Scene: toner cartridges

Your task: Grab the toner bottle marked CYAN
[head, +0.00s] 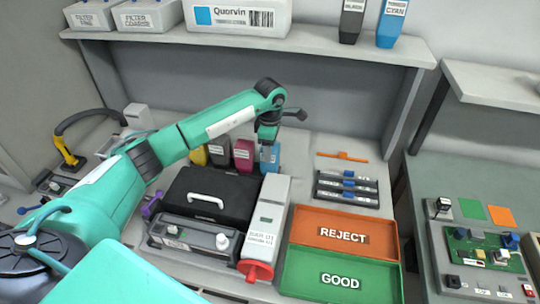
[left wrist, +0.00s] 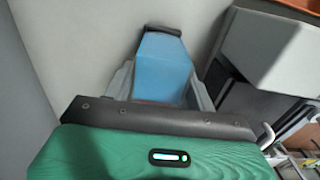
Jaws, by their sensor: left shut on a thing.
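A blue toner bottle (head: 270,158) stands at the right end of a row on the bench, under the shelf; its label is too small to read. My left gripper (head: 268,144) is above it and shut on its upper part. In the left wrist view the blue bottle (left wrist: 163,68) sits between the grey fingers. Beside it stand a magenta bottle (head: 244,154), a black bottle (head: 219,151) and a yellow bottle (head: 199,156). Another blue bottle marked CYAN (head: 391,22) and a black bottle (head: 351,20) stand on the shelf. My right gripper is out of view.
A black case (head: 212,195) and a grey device with a red knob (head: 266,225) are in front of the row. The shelf edge (head: 300,42) overhangs behind my arm.

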